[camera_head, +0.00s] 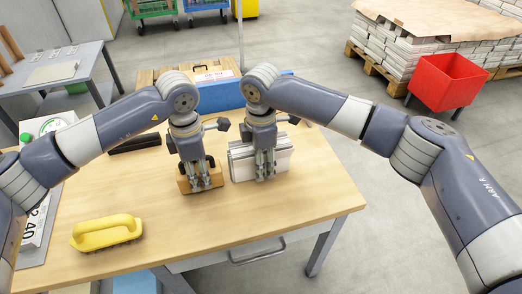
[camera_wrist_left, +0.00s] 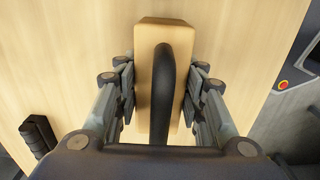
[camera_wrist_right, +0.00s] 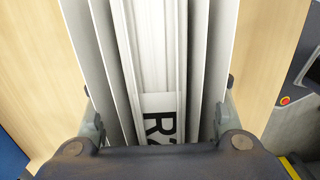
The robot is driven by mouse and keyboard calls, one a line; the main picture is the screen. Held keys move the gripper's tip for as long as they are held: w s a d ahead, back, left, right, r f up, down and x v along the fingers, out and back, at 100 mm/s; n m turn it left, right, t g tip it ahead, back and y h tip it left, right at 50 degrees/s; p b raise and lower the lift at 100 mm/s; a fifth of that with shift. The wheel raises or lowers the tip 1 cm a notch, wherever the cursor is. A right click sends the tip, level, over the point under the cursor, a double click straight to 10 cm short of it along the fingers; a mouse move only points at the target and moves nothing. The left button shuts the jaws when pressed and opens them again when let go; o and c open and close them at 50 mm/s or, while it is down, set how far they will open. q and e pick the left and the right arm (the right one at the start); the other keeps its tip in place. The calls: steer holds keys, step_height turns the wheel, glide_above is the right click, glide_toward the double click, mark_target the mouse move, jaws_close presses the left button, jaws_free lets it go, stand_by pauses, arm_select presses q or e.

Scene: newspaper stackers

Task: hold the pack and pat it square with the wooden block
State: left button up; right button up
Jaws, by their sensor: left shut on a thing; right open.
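The wooden block (camera_head: 197,183) with a black handle stands on the table, left of the pack. My left gripper (camera_head: 203,187) is shut on it; in the left wrist view the block (camera_wrist_left: 146,50) and its dark handle (camera_wrist_left: 165,85) lie between the fingers. The pack (camera_head: 279,158) of white and grey newspapers stands on edge on the table, beside the block with a small gap. My right gripper (camera_head: 264,176) is open with its fingers around the pack. In the right wrist view the pack (camera_wrist_right: 152,50) shows several upright sheets, some leaning apart, and a printed label.
A yellow-handled brush (camera_head: 106,232) lies at the table's front left. The wooden table (camera_head: 240,220) is clear in front of both grippers.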

mark_target(212, 166)
steer(key=shift+f, duration=0.35)
jaws_close()
arm_select(q)
steer(key=shift+w+d, duration=0.25)
steer(key=shift+d, duration=0.5)
steer(key=shift+w+d, duration=0.2)
steer(key=shift+d, duration=0.5)
stand_by(0.8)
steer(key=shift+d, duration=0.25)
arm_select(e)
steer(key=shift+a, duration=0.25)
stand_by(0.3)
steer(key=shift+s, duration=0.1)
arm_select(q)
steer(key=shift+s+a, duration=0.25)
steer(key=shift+a, duration=0.7)
steer(key=shift+s+a, duration=0.25)
steer(key=shift+a, duration=0.65)
arm_select(e)
steer(key=shift+d, duration=0.2)
